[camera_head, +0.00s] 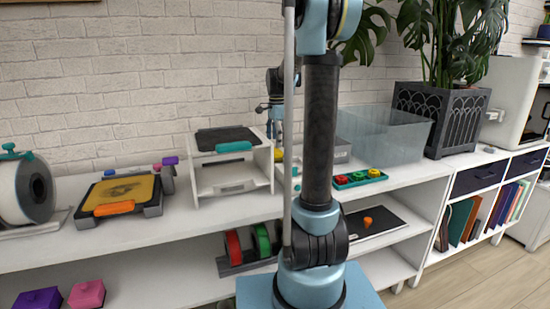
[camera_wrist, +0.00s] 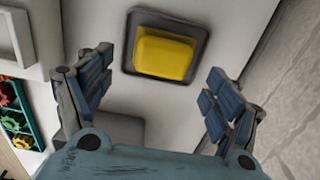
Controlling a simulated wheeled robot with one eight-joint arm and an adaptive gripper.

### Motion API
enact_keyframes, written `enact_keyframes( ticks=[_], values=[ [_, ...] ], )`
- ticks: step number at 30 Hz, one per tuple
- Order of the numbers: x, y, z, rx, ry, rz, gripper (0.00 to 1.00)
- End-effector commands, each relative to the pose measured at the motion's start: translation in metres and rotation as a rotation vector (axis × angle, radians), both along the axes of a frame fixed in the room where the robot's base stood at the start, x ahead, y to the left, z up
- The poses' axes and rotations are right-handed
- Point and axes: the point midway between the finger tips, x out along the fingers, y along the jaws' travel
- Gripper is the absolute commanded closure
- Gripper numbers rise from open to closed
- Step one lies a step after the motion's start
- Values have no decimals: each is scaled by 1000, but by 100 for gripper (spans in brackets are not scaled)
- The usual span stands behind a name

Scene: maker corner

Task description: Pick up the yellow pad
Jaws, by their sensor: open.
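The yellow pad (camera_wrist: 163,54) is a thick block with rounded edges. In the wrist view it sits in a shallow dark grey square tray (camera_wrist: 128,58) on a white surface. In the head view a small yellow patch (camera_head: 279,155) behind my arm looks like the same pad, mostly hidden. My gripper (camera_wrist: 160,64) is open, with one finger on each side of the pad in the wrist view. The fingers appear apart from the pad and nothing is held between them. The height of the fingers above it is hard to judge.
A white stand (camera_head: 262,160) is left of my arm. A clear bin (camera_head: 385,140) and a green tray of knobs (camera_head: 358,179) are to the right; that tray also shows in the wrist view (camera_wrist: 22,120). A yellow-topped plate (camera_head: 122,190) lies farther left.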

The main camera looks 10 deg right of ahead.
Motion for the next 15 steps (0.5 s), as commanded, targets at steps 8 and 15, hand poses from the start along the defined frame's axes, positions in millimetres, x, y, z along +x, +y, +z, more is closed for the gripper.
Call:
enact_keyframes(
  ticks=[8, 15],
  values=[
    [4, 2, -23, 0, 0, 1, 17],
    [5, 3, -50, 0, 0, 0, 17]
  ],
)
